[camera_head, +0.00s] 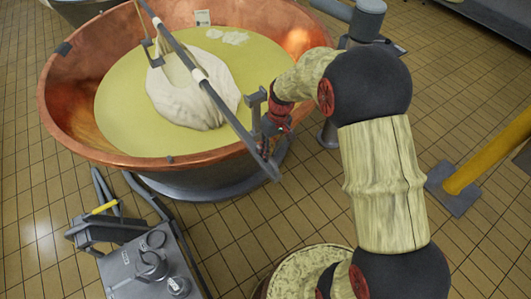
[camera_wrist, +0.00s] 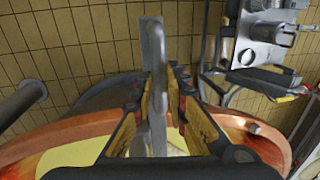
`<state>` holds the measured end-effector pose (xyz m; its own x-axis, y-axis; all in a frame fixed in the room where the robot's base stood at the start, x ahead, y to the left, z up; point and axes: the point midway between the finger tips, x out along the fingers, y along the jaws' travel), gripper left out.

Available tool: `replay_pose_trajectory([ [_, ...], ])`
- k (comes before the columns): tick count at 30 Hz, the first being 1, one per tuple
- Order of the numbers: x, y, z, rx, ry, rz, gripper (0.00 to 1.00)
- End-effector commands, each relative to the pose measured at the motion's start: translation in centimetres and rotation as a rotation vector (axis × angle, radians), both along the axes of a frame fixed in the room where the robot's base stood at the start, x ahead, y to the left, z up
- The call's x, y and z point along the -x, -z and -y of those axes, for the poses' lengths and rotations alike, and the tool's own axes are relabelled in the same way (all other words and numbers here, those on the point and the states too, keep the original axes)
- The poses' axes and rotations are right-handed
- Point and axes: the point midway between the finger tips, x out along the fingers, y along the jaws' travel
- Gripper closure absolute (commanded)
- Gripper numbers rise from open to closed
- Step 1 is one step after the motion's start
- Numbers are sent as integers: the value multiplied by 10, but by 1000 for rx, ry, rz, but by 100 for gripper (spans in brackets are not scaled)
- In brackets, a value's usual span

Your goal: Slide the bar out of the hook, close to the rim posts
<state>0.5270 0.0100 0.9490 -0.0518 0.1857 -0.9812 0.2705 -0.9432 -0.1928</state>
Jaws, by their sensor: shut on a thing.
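The long grey bar (camera_head: 226,112) with white bands slants across the copper vat (camera_head: 75,95), from the far rim to beyond the near right rim. My gripper (camera_head: 270,128) is at the bar's near right part. In the wrist view my gripper (camera_wrist: 157,115) is shut on the bar (camera_wrist: 155,65), which runs between its two fingers. A grey upright post with a flat top (camera_head: 255,101) stands at the rim beside my gripper. A small grey bracket (camera_head: 154,53) is at the bar's far part; I cannot tell if it is the hook.
A white curd mass (camera_head: 190,95) lies in the yellowish liquid in the vat, below the bar. A grey cart (camera_head: 150,265) with metal fittings stands at front left. A yellow post (camera_head: 490,160) stands at right.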

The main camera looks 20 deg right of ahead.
Motion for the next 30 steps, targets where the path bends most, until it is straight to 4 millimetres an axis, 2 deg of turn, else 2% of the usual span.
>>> replay_pose_trajectory([
  [10, 0, 0, 0, 0, 0, 0, 67],
  [20, 0, -2, 0, -1, 0, -1, 67],
  [26, -2, -24, 4, -1, 0, 2, 67],
  [30, -3, -52, 10, 0, 2, 3, 67],
])
